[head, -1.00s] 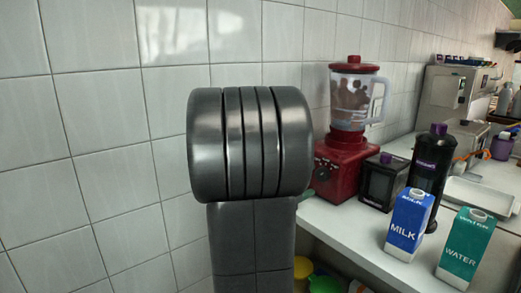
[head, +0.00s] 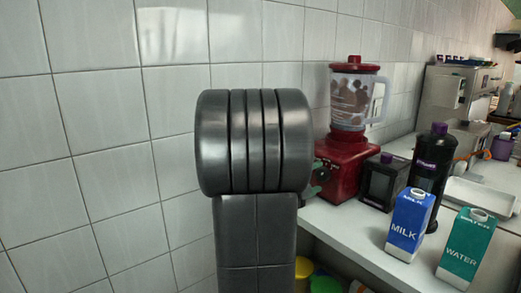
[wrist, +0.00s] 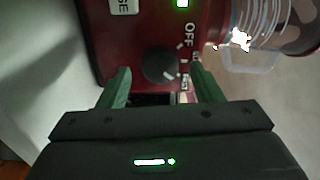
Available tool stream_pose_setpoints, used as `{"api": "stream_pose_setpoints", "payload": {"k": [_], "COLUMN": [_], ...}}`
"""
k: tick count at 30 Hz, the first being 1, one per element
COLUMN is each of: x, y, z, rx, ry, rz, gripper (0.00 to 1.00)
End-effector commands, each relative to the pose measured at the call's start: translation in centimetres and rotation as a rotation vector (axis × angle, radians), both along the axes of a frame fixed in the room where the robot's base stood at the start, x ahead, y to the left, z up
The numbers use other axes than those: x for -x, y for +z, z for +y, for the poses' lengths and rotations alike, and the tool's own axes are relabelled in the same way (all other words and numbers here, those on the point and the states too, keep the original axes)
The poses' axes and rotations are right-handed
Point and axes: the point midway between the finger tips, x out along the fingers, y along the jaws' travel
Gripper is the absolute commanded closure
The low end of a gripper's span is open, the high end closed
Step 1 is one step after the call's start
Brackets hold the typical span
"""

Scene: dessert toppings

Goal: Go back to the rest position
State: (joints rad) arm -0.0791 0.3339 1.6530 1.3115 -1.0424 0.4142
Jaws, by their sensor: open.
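My gripper (wrist: 160,74) is open and empty in the wrist view, with its two green fingers spread apart. The dark round knob (wrist: 159,64) on the red blender base (wrist: 118,45) shows between and just beyond the fingertips, with a gap on each side; I cannot tell the depth. In the head view a small part of my gripper (head: 318,178) shows in front of the red blender base (head: 345,168). My dark arm hides the rest of it.
The blender jug (head: 353,100) stands on its base. On the counter to the right are a black box (head: 383,182), a black bottle (head: 430,168), a blue milk carton (head: 409,225) and a green water carton (head: 465,250). A tiled wall (head: 100,120) stands behind my arm.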

Motion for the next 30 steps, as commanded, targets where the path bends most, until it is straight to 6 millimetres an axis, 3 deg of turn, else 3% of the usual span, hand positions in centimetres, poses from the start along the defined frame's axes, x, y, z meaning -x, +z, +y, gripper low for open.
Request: {"api": "stream_pose_setpoints", "payload": {"k": [9, 22, 30], "x": [3.5, 7.4, 5.3], "y": [0.1, 0.0, -0.1], "z": [4.7, 9.6, 6.6], "rx": [-0.001, -0.002, 0.0], "ry": [0.005, 0.004, -0.005], "rz": [-0.001, 0.0, 0.0], "gripper": [0.41, 0.41, 0.41]}}
